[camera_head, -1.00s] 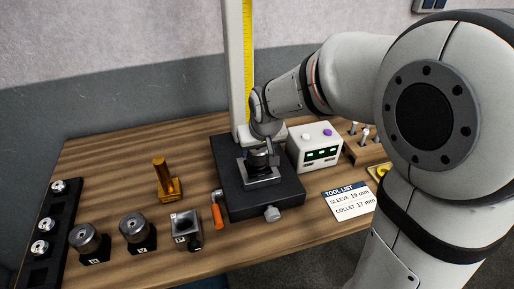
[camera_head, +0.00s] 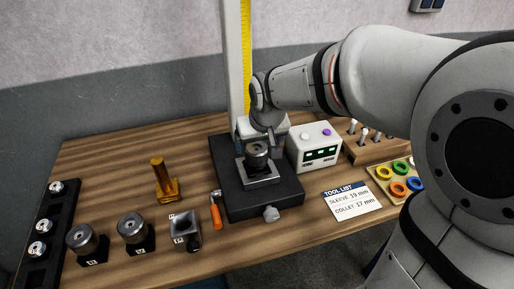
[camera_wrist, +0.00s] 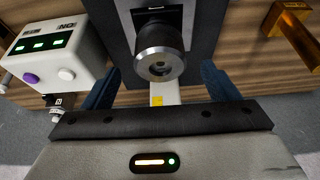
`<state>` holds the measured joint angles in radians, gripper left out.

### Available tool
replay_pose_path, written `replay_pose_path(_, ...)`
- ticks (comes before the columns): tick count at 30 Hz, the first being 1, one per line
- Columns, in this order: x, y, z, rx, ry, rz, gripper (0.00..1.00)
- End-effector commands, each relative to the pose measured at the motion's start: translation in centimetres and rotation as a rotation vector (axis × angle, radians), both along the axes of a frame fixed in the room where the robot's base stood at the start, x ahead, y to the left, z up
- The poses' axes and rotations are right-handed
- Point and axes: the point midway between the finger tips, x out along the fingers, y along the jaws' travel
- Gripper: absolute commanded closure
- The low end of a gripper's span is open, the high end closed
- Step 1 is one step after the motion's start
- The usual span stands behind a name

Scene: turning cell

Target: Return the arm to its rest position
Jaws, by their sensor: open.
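My arm reaches in from the right in the head view. My gripper (camera_head: 268,133) is just above and behind a metal tool holder (camera_head: 257,152), which stands upright in the block on the black fixture base (camera_head: 232,200). In the wrist view, my gripper (camera_wrist: 158,88) has its two dark blue fingers wide apart, with nothing between their tips. The tool holder (camera_wrist: 160,62) shows beyond them, its round metal end facing the camera.
A white box with green displays (camera_head: 315,150) stands right of the fixture. A tall column with a yellow scale (camera_head: 246,60) rises behind. Coloured rings (camera_head: 399,187), a tool list card (camera_head: 347,200), an orange-handled tool (camera_head: 216,212) and a brass stand (camera_head: 164,180) are around it.

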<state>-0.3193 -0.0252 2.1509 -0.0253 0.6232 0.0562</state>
Motion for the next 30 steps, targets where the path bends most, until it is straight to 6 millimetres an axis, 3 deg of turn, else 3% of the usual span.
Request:
replay_pose_path(3, -0.7, -0.2, 1.9, 0.001, -0.004, 0.0, 0.19)
replay_pose_path(8, -1.3, -0.4, 3.4, 0.001, -0.002, 0.0, 0.19)
replay_pose_path(21, -1.7, -0.7, 3.7, -0.001, 0.001, -0.004, 0.19)
replay_pose_path(26, -4.3, -4.1, 3.7, -0.006, 0.021, -0.06, 0.19)
replay_pose_path(30, -9.1, -8.6, 3.0, -0.014, 0.057, -0.146, 0.19)
